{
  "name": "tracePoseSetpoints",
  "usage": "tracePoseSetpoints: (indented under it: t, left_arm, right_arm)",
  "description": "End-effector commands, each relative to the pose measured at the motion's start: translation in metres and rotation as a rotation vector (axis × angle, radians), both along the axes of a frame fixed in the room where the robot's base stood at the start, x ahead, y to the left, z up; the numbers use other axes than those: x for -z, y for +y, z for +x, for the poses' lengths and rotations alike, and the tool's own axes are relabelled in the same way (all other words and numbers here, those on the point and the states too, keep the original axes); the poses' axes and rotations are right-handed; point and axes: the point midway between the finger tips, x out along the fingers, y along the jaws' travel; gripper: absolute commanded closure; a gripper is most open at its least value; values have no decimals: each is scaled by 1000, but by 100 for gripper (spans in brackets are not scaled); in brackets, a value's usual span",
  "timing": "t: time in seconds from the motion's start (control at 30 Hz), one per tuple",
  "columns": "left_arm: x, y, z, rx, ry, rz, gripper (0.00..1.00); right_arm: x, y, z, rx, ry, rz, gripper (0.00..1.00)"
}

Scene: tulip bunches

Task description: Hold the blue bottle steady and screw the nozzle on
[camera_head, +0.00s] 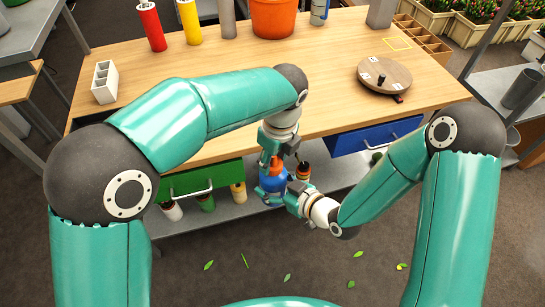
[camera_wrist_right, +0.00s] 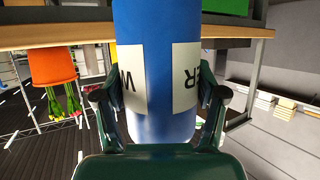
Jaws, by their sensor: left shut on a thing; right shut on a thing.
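The blue bottle (camera_head: 272,183) is held in the air in front of the table, small and partly hidden by my grippers in the head view. In the right wrist view the bottle (camera_wrist_right: 155,70) fills the middle, with white lettered labels. My right gripper (camera_head: 290,194) is shut on it from the side, with a finger on either side in the wrist view (camera_wrist_right: 160,108). The orange nozzle (camera_head: 276,166) is at the bottle's top. My left gripper (camera_head: 271,158) points down and is shut on the nozzle. I cannot tell whether the threads are engaged.
The wooden table (camera_head: 240,60) stands behind, with a green drawer (camera_head: 200,178) and a blue drawer (camera_head: 375,136) at its front. Spray cans stand on the lower shelf. Leaves lie on the floor.

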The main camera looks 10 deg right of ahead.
Motion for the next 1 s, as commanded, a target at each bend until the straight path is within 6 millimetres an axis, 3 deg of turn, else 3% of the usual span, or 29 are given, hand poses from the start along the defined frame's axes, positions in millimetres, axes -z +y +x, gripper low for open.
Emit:
tracePoseSetpoints:
  t: [0.3,0.5,0.63,0.9,0.93,1.0]
  left_arm:
    - [0,1,2,701,-3,0,70]
    - [0,1,2,1040,-3,1,70]
    - [0,1,2,1133,-5,2,70]
    - [0,1,2,1144,-5,3,70]
    - [0,1,2,1144,-5,3,53]
    - [0,1,2,1143,-5,3,41]
  right_arm:
    - [0,0,0,0,0,0,100]
    - [0,0,0,0,1,-1,100]
    - [0,0,-1,-1,1,0,100]
    - [0,0,-1,-1,1,0,100]
    - [0,0,-1,-1,1,0,100]
    - [0,0,-1,-1,1,0,100]
